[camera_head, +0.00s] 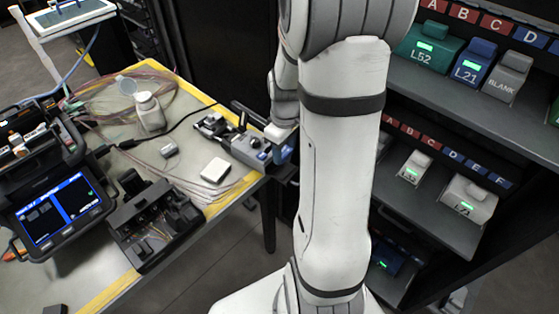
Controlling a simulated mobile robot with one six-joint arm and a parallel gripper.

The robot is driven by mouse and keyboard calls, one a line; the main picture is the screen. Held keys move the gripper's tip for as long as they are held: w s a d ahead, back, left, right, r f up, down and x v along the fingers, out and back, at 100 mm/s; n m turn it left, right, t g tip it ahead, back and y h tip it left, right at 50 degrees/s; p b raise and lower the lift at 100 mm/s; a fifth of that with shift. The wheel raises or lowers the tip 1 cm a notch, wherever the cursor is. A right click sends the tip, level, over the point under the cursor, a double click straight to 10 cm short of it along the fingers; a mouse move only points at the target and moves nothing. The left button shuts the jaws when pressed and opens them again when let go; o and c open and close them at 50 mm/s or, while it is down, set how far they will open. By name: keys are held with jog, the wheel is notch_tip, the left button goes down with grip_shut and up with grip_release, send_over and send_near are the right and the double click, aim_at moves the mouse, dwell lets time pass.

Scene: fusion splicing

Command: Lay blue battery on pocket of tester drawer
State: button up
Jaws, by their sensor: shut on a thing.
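A blue block (284,153), which looks like the blue battery, is at the right corner of the table, partly hidden behind my arm. My gripper (279,137) is shut on it, and only part of the gripper shows beside the arm. A grey device (249,150) that looks like the tester lies just left of the gripper at the table edge. I cannot make out its drawer or pocket, nor whether the blue block touches it.
The table (125,172) holds a splicer with a lit screen (58,212), a black open tray (158,225), a white bottle (150,112), a white pad (215,169) and loose cables. A shelf rack at right holds labelled units, including a blue L21 (474,65).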

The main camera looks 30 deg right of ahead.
aim_at(283, 171)
notch_tip(283, 171, down, 2)
jog(key=shift+w+a, duration=0.1)
jog(key=shift+a, duration=0.05)
jog(key=shift+a+f, duration=0.1)
jog(key=shift+f, duration=1.6)
jog(key=shift+f, duration=0.1)
jog(key=shift+f+b, duration=0.15)
jog(key=shift+b, duration=0.2)
jog(key=o, duration=1)
